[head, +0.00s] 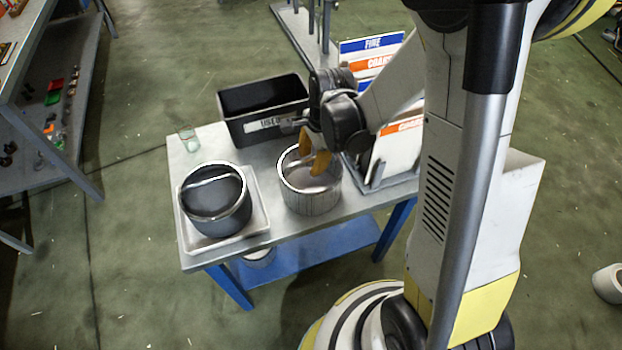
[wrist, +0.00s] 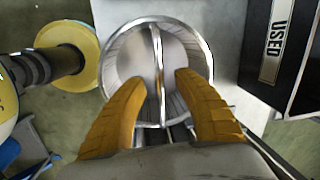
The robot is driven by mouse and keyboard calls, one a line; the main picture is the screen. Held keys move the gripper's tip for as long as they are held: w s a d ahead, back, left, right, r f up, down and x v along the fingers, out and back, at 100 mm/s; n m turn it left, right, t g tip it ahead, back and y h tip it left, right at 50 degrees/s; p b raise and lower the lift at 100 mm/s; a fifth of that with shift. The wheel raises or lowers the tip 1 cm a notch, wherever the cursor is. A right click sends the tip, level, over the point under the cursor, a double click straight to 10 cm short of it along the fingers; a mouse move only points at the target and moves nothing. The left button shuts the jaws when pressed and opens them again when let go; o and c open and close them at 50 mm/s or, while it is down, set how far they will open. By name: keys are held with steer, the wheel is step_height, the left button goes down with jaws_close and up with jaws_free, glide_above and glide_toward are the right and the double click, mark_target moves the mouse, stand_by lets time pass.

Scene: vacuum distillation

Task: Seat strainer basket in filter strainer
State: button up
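A round silver basket (head: 312,202) with a bright rim stands on the table, below my gripper (head: 316,163). In the wrist view this basket (wrist: 125,50) has a thin bar handle (wrist: 157,45) across its mouth. My gripper (wrist: 161,82) has its yellow fingers apart, one on each side of the handle, with gaps between.
The table (head: 185,152) has blue legs. A black bin (head: 265,133) labelled USED stands behind the silver basket. Signs reading FINE (head: 372,44) and COARSE stand in a rack at right. Shelving (head: 60,110) is at far left.

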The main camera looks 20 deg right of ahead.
steer(key=shift+f, duration=0.1)
stand_by(0.3)
jaws_close()
